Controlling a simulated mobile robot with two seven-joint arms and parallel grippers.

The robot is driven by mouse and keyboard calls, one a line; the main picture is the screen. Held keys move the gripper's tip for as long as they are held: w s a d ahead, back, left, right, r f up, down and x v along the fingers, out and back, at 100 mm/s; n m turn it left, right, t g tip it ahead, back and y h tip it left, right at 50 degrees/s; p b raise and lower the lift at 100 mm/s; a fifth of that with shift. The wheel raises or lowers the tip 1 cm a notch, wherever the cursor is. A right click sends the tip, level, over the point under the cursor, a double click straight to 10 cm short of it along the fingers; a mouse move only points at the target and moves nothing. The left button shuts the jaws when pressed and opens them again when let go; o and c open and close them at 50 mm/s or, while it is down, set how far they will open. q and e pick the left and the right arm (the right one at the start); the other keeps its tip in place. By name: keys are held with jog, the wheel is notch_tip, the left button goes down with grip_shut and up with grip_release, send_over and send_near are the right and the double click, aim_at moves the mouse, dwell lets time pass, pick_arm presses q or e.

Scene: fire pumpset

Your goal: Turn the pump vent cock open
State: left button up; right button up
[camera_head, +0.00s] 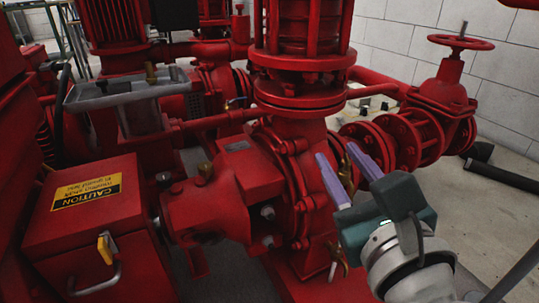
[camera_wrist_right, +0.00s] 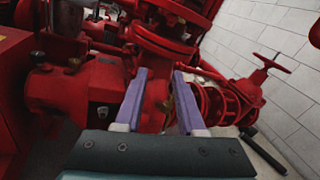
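A small brass cock (camera_head: 346,168) sits on the red pump casing (camera_head: 262,180); I take it for the vent cock. It shows between the two purple fingers of my right gripper (camera_head: 337,151) in the head view. The fingers are apart, and I cannot tell whether either touches the cock. In the wrist view my right gripper (camera_wrist_right: 160,72) is open in front of the red casing, and the cock's handle position is unclear. A second brass cock (camera_head: 338,262) sits low on the casing, below the gripper. My left gripper is not in view.
A red valve with a handwheel (camera_head: 460,42) stands on the pipe at right. A red box with a caution label (camera_head: 87,190) is at left, beside a grey tray-like bracket (camera_head: 125,90). Pipes crowd the middle. Pale floor (camera_head: 490,210) is open at right.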

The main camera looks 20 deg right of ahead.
aim_at(349, 167)
jog(key=s+d+f+m+g+h+b, duration=0.1)
jog(key=d+f+m+h+b, duration=0.2)
jog(key=f+m, duration=0.3)
jog(key=shift+h, duration=0.3)
jog(key=x, duration=0.3)
jog(key=b+x, duration=0.1)
jog(key=x, duration=0.4)
jog(key=shift+w+d+f+b, duration=0.25)
jog(key=shift+d+f+b, duration=0.05)
jog(key=shift+d+b, duration=0.1)
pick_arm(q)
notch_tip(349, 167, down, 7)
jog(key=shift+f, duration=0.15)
pick_arm(e)
jog(key=shift+w+d, duration=0.25)
jog(key=shift+w, duration=0.3)
grip_shut()
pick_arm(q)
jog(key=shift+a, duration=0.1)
